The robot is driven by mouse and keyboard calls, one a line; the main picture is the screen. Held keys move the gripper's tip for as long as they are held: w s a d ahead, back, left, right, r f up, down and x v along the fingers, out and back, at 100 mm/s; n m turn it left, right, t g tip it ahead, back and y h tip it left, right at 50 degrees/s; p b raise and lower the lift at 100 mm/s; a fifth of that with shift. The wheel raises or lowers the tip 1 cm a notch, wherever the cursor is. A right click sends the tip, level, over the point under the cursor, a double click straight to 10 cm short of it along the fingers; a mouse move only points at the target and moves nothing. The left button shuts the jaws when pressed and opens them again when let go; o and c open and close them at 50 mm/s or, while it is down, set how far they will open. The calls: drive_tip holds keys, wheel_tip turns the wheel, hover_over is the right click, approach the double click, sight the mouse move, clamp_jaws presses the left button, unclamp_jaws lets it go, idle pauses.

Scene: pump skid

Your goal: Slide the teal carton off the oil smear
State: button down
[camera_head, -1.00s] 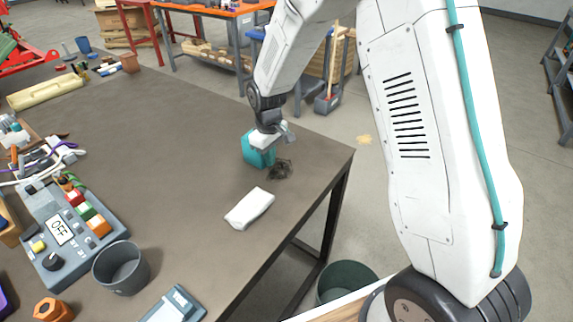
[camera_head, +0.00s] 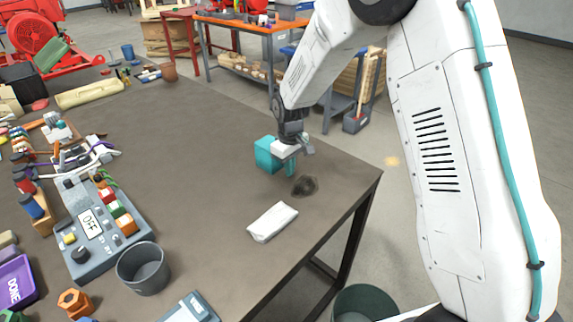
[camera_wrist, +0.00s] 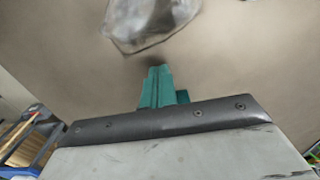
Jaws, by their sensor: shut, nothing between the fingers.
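The teal carton (camera_head: 266,153) stands on the brown table in the head view, close to the table's far right side. The oil smear (camera_head: 304,186), a dark blot, lies in front and to the right of it, with a strip of bare table between. My gripper (camera_head: 291,172) is shut, with its teal fingers pointing down between carton and smear. It covers the carton's right side, and I cannot tell whether it touches. The shut fingers also show in the wrist view (camera_wrist: 160,88).
A folded white cloth (camera_head: 272,222) lies in front of the smear. A grey cup (camera_head: 143,268) and a control box (camera_head: 95,232) stand at the left. The table's right edge (camera_head: 345,222) is near the smear. The table left of the carton is clear.

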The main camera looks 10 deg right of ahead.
drive_tip(key=r, duration=0.2)
drive_tip(key=a+r, duration=0.1)
drive_tip(key=shift+s+r, duration=0.3)
drive_tip(key=shift+r, duration=0.05)
wheel_tip(320, 180, up, 6)
drive_tip(key=d, duration=0.1)
drive_tip(key=s+d+r+m, duration=0.2)
drive_tip(key=s+r, duration=0.3)
drive_tip(key=s, duration=0.7)
drive_tip(key=s+d+r+m+t, duration=0.1)
drive_tip(key=s+d+r, duration=0.3)
drive_tip(key=s, duration=0.9)
drive_tip(key=s+d+r+m, duration=0.3)
drive_tip(key=s+r, duration=0.3)
drive_tip(key=s, duration=0.6)
drive_tip(key=shift+s+d+m, duration=0.2)
drive_tip(key=shift+d+m, duration=0.2)
drive_tip(key=shift+d, duration=0.05)
